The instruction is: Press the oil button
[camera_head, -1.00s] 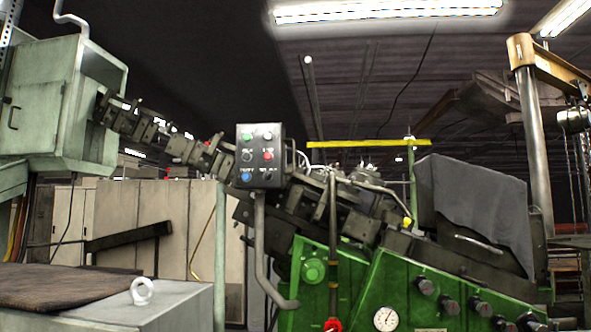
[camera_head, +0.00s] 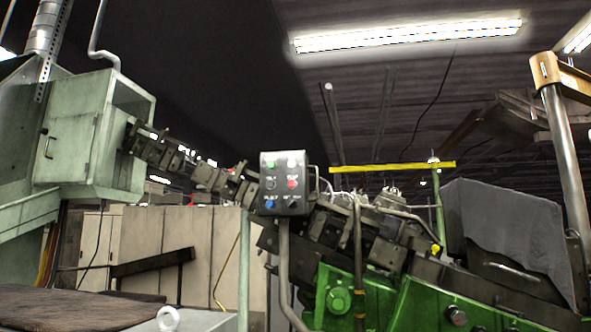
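A dark control box (camera_head: 284,183) stands on a grey post in front of the machine, near the middle of the head view. It carries several small buttons: green and white at the top, black and red in the middle, and a blue button (camera_head: 270,203) at the lower left. The labels are too small to read, so I cannot tell which one is the oil button. Neither of my grippers shows in this view.
The green machine (camera_head: 385,302) fills the lower right. A pale green cabinet (camera_head: 85,130) stands at the left, with a sloping feed rail running to the machine. A grey block with a white ring (camera_head: 168,319) and brown mat (camera_head: 75,307) is at the lower left.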

